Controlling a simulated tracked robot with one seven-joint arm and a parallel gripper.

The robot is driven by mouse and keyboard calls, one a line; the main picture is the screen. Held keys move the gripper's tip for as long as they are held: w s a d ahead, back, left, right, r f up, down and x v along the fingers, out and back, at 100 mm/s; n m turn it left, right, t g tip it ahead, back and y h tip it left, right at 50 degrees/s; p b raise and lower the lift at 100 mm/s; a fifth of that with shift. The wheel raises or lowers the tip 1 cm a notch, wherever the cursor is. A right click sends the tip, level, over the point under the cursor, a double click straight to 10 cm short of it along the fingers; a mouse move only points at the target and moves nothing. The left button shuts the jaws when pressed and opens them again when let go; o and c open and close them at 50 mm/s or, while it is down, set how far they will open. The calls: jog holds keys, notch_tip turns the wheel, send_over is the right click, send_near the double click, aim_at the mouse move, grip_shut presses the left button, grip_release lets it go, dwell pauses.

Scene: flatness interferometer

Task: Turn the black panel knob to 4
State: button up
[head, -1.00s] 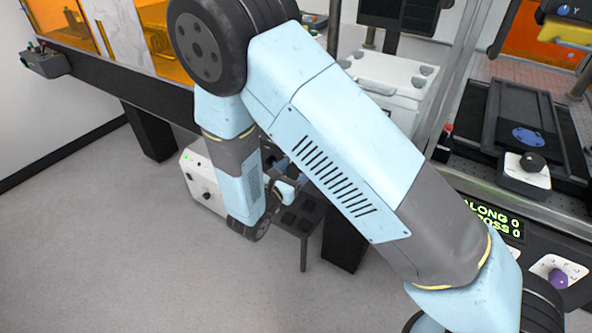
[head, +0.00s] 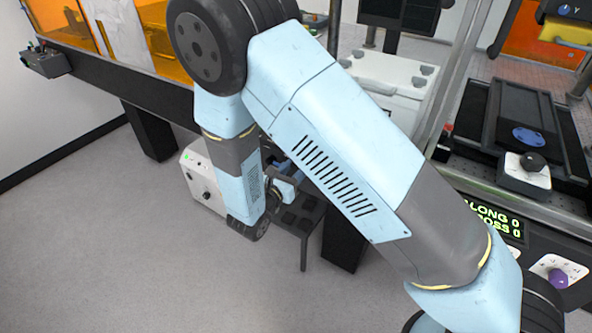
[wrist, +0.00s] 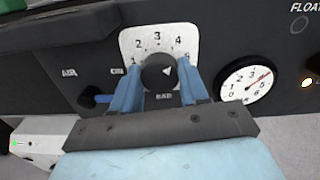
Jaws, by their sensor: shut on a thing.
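The black panel knob (wrist: 158,74) shows in the wrist view in front of a white scale plate (wrist: 130,43) with the numbers 2, 3 and 4 readable and the word BAR below. Its pale pointer mark sits right of the knob's centre; it seems to point up and right, but exactly which number it meets is hard to tell. My gripper (wrist: 162,80) has its blue fingers on either side of the knob and is shut on it. In the head view my arm hides the knob.
A round white gauge (wrist: 246,82) with a red needle is right of the knob. A blue-handled lever (wrist: 98,98) is left of it. In the head view, a purple knob (head: 558,279) is at the lower right, and the floor at left is clear.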

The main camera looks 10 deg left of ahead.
jog(key=o, duration=1.1)
jog(key=shift+c, duration=0.2)
jog(key=v, duration=1.3)
jog(key=shift+s, duration=0.4)
jog(key=shift+s+a+f, duration=0.1)
jog(key=shift+a, duration=0.05)
